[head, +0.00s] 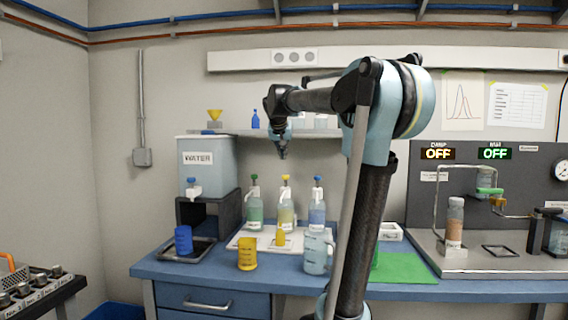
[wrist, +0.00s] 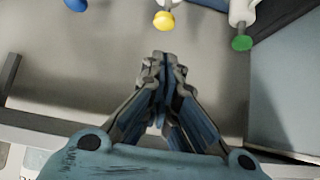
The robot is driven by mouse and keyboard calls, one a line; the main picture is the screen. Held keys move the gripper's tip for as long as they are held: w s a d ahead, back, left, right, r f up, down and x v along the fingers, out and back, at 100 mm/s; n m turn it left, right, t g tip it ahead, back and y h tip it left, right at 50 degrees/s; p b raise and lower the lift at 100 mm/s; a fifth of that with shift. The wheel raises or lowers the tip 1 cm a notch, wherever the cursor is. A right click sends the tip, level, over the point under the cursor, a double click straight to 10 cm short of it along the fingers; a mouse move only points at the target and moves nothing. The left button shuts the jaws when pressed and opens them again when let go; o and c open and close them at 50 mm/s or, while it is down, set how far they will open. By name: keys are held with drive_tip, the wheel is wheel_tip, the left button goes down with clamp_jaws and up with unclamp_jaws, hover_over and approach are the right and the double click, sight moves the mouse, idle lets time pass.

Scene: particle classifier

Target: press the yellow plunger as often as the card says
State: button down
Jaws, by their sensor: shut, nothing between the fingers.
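The yellow plunger (head: 285,178) tops the middle of three pump bottles, between a green plunger (head: 254,177) and a blue plunger (head: 317,178). In the wrist view the yellow plunger (wrist: 164,20) is at the top centre, ahead of my fingertips and apart from them. The green plunger (wrist: 242,42) is to its right and the blue plunger (wrist: 75,5) to its left. My gripper (head: 283,153) points down above the middle bottle, apart from the plunger. My gripper (wrist: 160,60) is shut and empty. I cannot tell which paper is the card, and no press count is readable.
A white tray (head: 240,240) holds the bottles on the blue bench. A water tank (head: 207,165) is at the left. A shelf (head: 240,133) runs behind. A green mat (head: 402,268) lies right.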

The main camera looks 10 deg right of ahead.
drive_tip(key=shift+v, duration=0.8)
